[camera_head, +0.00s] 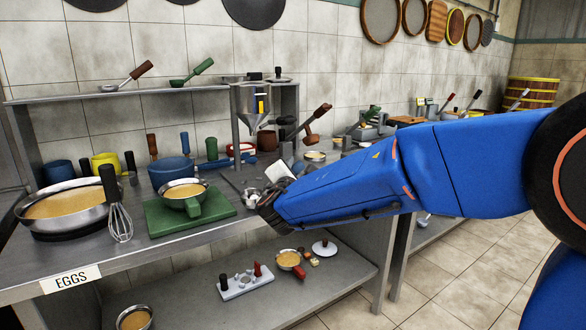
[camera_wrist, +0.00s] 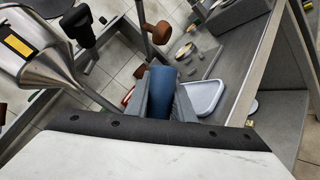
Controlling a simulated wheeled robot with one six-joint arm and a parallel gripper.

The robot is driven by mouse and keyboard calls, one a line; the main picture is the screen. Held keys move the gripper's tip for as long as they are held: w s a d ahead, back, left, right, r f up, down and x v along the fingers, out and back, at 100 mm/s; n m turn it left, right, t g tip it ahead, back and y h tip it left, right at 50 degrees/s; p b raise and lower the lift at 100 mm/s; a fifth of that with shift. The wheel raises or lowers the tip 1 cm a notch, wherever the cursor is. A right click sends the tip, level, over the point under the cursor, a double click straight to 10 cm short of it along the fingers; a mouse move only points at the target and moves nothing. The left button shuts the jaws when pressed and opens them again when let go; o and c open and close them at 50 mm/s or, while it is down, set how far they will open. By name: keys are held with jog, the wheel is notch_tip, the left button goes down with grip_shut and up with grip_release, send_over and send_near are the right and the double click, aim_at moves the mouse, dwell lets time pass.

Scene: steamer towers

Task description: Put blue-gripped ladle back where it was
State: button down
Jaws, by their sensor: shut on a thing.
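In the wrist view, my gripper (camera_wrist: 160,106) is shut on a blue handle (camera_wrist: 162,88), which stands between its two grey fingers. I take this to be the blue-gripped ladle; its bowl is hidden. In the head view, my gripper (camera_head: 270,198) is over the right part of the steel counter (camera_head: 225,232), beside the green board, and the held handle cannot be made out there. On the wall shelf (camera_head: 75,97) lie a brown-handled ladle (camera_head: 130,76) and a green-handled ladle (camera_head: 193,73).
A steel hopper (camera_head: 252,105) stands close behind my gripper, also at left in the wrist view (camera_wrist: 38,48). A brown-handled tool (camera_head: 312,138) is near it. A pan on a green board (camera_head: 160,220), a whisk (camera_head: 120,222) and a large batter bowl (camera_head: 62,205) fill the counter's left.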

jog(key=shift+f, duration=0.4)
jog(key=c, duration=1.5)
grip_release()
jog(key=shift+o, duration=0.2)
jog(key=s+a, duration=0.1)
jog(key=s, duration=1.6)
jog(key=shift+s+a, duration=0.15)
jog(key=shift+s, duration=0.05)
